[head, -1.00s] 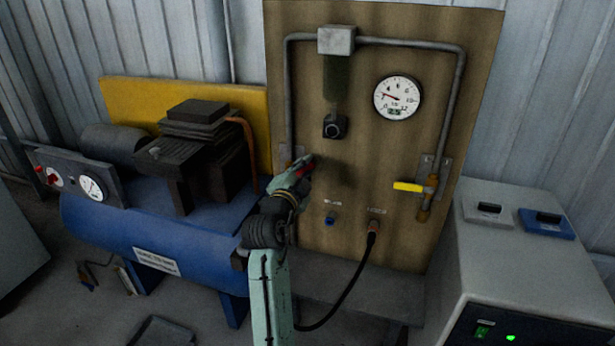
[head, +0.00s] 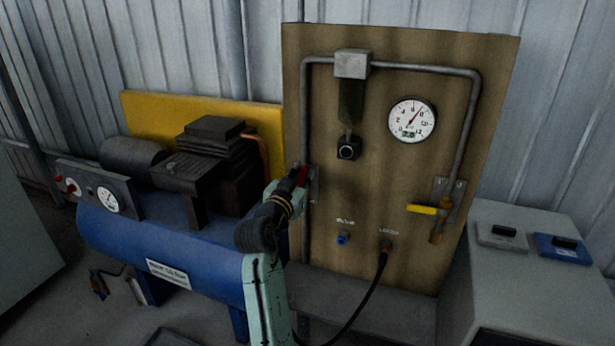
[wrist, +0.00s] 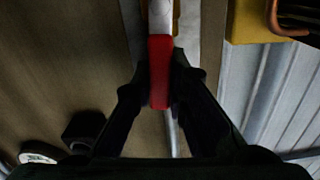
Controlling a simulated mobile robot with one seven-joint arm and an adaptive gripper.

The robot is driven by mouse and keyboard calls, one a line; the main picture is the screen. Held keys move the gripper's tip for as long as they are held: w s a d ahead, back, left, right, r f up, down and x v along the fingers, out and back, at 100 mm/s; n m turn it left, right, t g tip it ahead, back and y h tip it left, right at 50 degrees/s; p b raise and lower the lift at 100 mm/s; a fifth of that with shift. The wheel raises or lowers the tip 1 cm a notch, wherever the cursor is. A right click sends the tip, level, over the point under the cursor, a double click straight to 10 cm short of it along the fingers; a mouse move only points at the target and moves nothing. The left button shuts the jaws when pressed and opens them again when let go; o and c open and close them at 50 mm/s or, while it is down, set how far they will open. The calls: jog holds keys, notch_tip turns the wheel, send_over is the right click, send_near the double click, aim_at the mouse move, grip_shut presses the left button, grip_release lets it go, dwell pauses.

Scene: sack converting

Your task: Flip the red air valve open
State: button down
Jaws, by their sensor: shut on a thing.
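The red valve handle (head: 303,176) is at the lower end of the left grey pipe on the brown board. It stands nearly upright, roughly in line with the pipe. My gripper (head: 296,177) is at the handle, with its dark fingers partly hiding it. In the wrist view, the red handle (wrist: 159,65) lies between the two fingers of my gripper (wrist: 160,78), which are shut on it from both sides. The valve body is mostly hidden by my gripper.
A round gauge (head: 411,120) on the board has its needle pointing up and right. A yellow-handled valve (head: 424,209) is at the right pipe, its handle level. A black hose (head: 375,285) hangs below. The blue compressor tank (head: 160,245) stands left, a grey cabinet (head: 520,280) right.

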jog(key=shift+w+a+n, duration=0.1)
jog(key=shift+a+n, duration=0.2)
jog(key=shift+n, duration=0.3)
jog(key=c, duration=1.6)
grip_release()
jog(key=shift+o, duration=0.2)
jog(key=v, duration=1.2)
